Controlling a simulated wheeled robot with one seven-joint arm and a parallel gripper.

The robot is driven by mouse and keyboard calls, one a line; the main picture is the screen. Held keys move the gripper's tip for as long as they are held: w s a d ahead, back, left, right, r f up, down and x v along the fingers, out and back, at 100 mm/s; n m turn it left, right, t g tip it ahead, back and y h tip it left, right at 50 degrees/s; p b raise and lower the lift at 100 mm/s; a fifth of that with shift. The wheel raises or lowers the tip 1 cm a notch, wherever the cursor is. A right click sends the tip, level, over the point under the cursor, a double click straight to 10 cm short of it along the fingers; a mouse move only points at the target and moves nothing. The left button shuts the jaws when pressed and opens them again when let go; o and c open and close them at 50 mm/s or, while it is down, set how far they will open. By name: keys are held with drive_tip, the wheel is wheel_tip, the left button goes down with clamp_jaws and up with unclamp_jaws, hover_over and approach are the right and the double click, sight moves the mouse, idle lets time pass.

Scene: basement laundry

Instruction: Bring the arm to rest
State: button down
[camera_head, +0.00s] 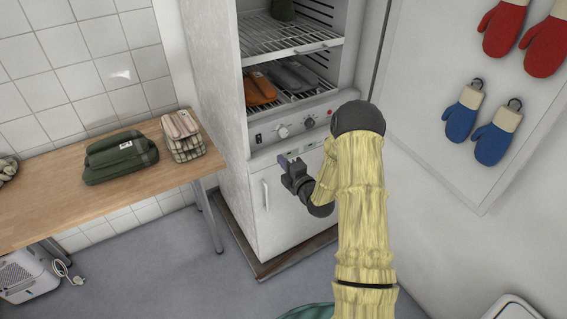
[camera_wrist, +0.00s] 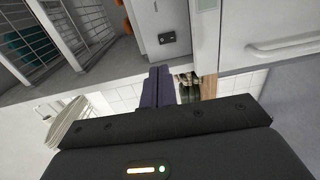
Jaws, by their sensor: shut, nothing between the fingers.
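My arm, in a pale yellow sleeve with dark joints, reaches up the middle right of the head view and bends down to the left. My gripper (camera_head: 284,162) is in front of the white cabinet (camera_head: 285,218), near its upper edge. In the wrist view my gripper (camera_wrist: 161,72) shows two dark purple fingers side by side, shut with nothing between them. Whether the fingers touch the cabinet I cannot tell.
The cabinet's wire shelves (camera_head: 280,35) hold an orange folded bundle (camera_head: 260,88) and a grey one (camera_head: 292,76). A wooden table (camera_head: 60,205) at left bears a green bundle (camera_head: 120,157) and a checked one (camera_head: 183,136). Mitts (camera_head: 494,142) hang at right. A white appliance (camera_head: 28,275) stands lower left.

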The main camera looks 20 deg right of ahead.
drive_tip(key=s+a+r+m+g+h+p, duration=0.2)
drive_tip(key=s+r+m+g+h+p, duration=0.15)
drive_tip(key=s+r+m+g, duration=0.4)
drive_tip(key=s+r+m+g+p, duration=0.1)
drive_tip(key=s+r+m+g, duration=0.1)
drive_tip(key=s, duration=0.5)
drive_tip(key=s+a+r+m+g+p, duration=0.1)
drive_tip(key=s+r+m+g+p, duration=0.1)
drive_tip(key=s+r+m, duration=0.3)
drive_tip(key=s+a+r+m+g+h+p, duration=0.1)
drive_tip(key=s+r+m+g+p, duration=0.1)
drive_tip(key=s+m, duration=0.4)
drive_tip(key=s+r+g, duration=0.1)
drive_tip(key=s, duration=0.4)
drive_tip(key=shift+a+r, duration=0.25)
drive_tip(key=shift+r, duration=0.1)
drive_tip(key=shift+m, duration=0.25)
